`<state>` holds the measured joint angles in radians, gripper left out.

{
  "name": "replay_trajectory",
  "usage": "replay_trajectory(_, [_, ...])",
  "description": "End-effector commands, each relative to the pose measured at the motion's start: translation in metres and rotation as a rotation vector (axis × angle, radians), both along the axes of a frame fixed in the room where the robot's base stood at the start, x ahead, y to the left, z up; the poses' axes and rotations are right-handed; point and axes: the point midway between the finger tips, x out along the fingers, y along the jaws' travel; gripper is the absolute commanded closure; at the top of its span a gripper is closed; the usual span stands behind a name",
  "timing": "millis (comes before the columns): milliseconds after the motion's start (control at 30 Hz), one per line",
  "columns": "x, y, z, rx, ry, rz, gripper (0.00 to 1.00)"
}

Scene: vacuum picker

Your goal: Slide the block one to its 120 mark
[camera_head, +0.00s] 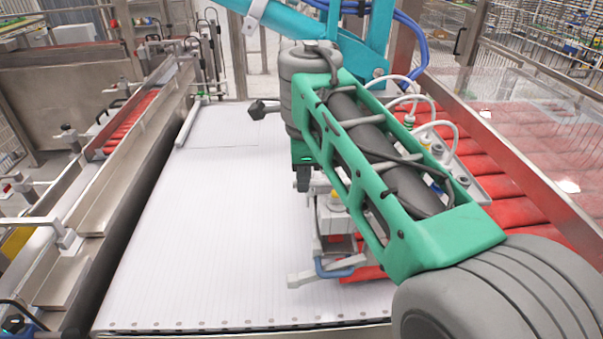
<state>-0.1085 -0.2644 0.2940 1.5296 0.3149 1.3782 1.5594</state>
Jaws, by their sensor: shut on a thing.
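My gripper (304,180) points down over the right part of the white lined bed, shut, with its fingertips against a grey metal block assembly (334,222). I take this assembly for block one; no label on it is readable. It has a yellowish top part, and a blue bent handle (335,269) shows at its near side. My green arm link covers its right side and hides part of the grip. The 120 mark and any scale numbers cannot be made out.
The white lined bed (210,235) is mostly clear left of my gripper. A metal rail (130,165) runs along its left edge. Red rollers (475,160) lie at the right behind a clear guard. A light rod (188,122) lies at the far left of the bed.

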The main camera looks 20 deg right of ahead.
Motion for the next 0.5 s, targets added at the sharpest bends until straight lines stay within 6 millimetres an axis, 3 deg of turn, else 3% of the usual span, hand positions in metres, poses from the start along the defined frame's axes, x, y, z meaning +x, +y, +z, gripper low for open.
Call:
replay_trajectory(167, [-0.0021,0.0006,-0.0015,0.001,0.012,0.001,1.0])
replay_trajectory(200, [-0.0022,0.0005,-0.0016,0.001,0.012,0.001,0.83])
replay_trajectory(500, [-0.0013,-0.0003,-0.0015,0.0,0.01,-0.001,0.62])
